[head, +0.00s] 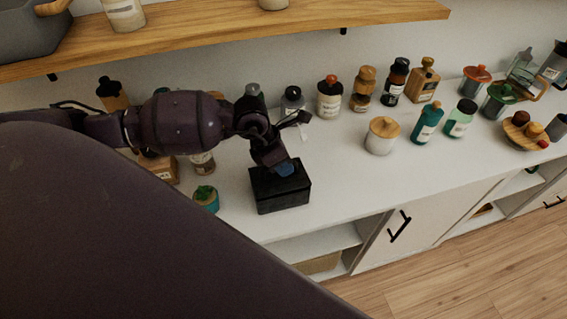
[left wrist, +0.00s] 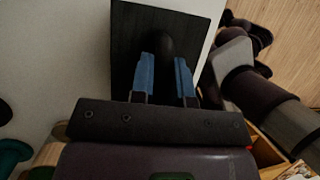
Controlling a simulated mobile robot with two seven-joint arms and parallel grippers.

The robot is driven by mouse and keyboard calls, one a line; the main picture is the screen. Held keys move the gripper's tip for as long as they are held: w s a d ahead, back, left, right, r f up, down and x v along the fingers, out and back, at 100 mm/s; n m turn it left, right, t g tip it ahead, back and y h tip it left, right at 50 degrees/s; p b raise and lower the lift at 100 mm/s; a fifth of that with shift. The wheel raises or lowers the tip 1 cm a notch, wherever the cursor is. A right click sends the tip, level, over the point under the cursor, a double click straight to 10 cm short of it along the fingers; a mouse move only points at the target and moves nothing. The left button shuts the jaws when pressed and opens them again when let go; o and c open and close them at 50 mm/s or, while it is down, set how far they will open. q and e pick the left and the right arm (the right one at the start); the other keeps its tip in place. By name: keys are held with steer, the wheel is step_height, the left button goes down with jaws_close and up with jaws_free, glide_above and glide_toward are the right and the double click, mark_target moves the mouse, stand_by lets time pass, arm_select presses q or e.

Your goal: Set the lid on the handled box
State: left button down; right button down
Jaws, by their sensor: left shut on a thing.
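The black handled box (head: 284,203) stands on the white counter, near its front edge, in the head view. A dark flat lid (head: 262,183) is over its top, close to the rim; I cannot tell whether it rests fully on it. My left gripper (head: 285,169) is above the box, pointing down, its blue fingers shut on the lid's knob. In the left wrist view the dark lid (left wrist: 130,40) fills the space ahead of the gripper (left wrist: 167,80), and its rounded knob (left wrist: 167,50) is between the two fingers. The inside of the box is hidden.
A small teal plant pot (head: 206,198) stands left of the box. A white jar with a wooden lid (head: 382,136) stands to the right, with several bottles behind. A wooden shelf (head: 230,32) runs above.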

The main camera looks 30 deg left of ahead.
arm_select(q)
steer(key=c, duration=1.1)
jaws_free()
steer(key=o, duration=0.6)
steer(key=shift+c, duration=0.2)
arm_select(e)
steer(key=shift+w, duration=0.2)
arm_select(q)
steer(key=shift+r, duration=0.1)
arm_select(e)
steer(key=shift+r, duration=0.1)
